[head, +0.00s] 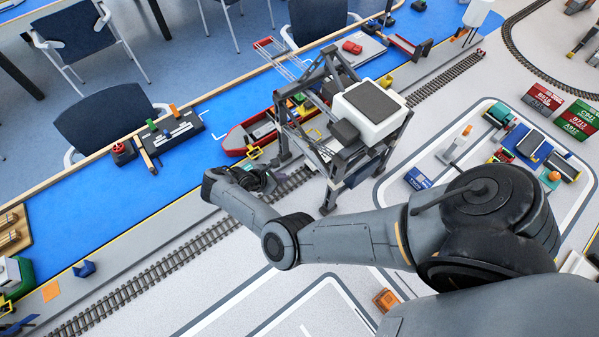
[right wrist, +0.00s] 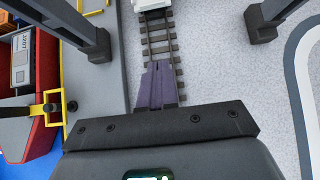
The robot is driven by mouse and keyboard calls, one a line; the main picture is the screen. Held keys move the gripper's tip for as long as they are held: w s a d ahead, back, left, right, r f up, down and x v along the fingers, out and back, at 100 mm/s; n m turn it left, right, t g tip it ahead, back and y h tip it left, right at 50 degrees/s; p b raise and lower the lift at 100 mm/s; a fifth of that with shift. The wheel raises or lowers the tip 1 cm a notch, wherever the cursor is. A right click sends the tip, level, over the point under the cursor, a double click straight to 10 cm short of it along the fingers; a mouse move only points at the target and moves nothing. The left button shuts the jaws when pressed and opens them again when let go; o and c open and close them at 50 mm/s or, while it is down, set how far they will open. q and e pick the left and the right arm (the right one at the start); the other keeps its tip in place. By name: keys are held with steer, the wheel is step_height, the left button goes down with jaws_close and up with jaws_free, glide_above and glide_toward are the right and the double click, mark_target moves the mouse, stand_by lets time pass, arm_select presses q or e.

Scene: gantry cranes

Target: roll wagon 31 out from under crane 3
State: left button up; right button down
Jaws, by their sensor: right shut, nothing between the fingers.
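A gantry crane with dark grey legs and a white cabin (head: 371,112) straddles the railway track in the head view; I cannot read its number. In the right wrist view its legs (right wrist: 97,46) stand on both sides of the track. A pale vehicle end (right wrist: 152,5), possibly wagon 31, shows on the rails at the top edge there; its number is not visible. My right gripper (right wrist: 158,84) is shut and empty above the track, short of the pale vehicle. It also shows by the crane's near leg in the head view (head: 262,180). My left gripper is not in view.
The track (head: 170,262) runs clear toward the lower left. A red boat (head: 240,137) lies on blue water beside the quay, with a yellow bracket (right wrist: 55,108) close to my right gripper. Containers (head: 575,118) and small vehicles stand at the right.

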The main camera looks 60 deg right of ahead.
steer(key=b+x, duration=0.3)
steer(key=x, duration=0.3)
steer(key=shift+f, duration=0.15)
steer(key=shift+s+d, duration=0.2)
steer(key=shift+d, duration=0.25)
steer(key=shift+s+d, duration=0.2)
steer(key=shift+d, duration=0.25)
steer(key=shift+s+d, duration=0.2)
steer(key=shift+d, duration=0.3)
steer(key=shift+s+d, duration=0.2)
steer(key=shift+d, duration=0.25)
